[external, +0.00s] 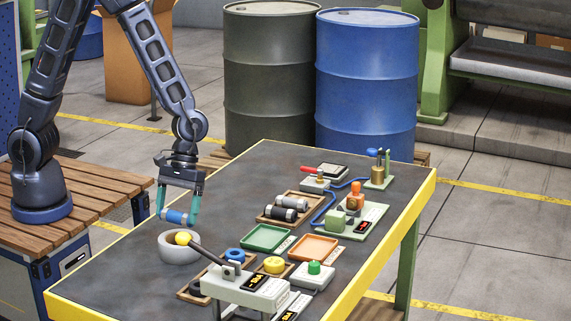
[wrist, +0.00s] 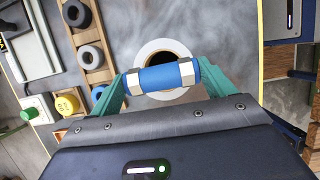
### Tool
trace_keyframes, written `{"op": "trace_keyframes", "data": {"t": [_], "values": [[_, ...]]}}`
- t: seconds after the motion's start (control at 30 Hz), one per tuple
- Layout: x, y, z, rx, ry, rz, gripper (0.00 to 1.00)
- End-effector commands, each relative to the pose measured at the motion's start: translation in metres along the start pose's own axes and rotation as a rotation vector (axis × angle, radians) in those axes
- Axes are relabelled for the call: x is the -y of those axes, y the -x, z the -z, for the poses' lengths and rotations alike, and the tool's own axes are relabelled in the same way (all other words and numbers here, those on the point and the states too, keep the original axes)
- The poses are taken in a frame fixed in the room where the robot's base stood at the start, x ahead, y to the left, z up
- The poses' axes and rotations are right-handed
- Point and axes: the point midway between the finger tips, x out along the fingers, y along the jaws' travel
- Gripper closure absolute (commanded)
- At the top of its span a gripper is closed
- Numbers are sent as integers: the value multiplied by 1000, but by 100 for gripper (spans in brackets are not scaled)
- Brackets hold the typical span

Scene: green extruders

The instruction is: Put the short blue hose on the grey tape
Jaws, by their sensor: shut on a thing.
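The short blue hose (external: 174,215) has metal bands near its ends. My gripper (external: 178,212) is shut on it, one teal finger at each end, and holds it level above the table. The hose also shows crosswise between the fingers in the wrist view (wrist: 158,78). The grey tape (external: 172,252) is a pale, thick ring lying flat on the table, just below the held hose. In the wrist view the tape (wrist: 147,53) appears behind the hose, which hides part of its ring and hole. The hose looks apart from the tape.
Close by are a blue roll (external: 235,254), a yellow roll (external: 274,265), a green tray (external: 266,237) and an orange tray (external: 313,247). Dark table top is bare at the left and back.

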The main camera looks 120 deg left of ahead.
Motion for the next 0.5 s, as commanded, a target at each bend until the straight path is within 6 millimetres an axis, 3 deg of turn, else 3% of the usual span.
{"op": "trace_keyframes", "data": {"t": [0.5], "values": [[0, -36, 15, 0, 1, -1, 42]]}}
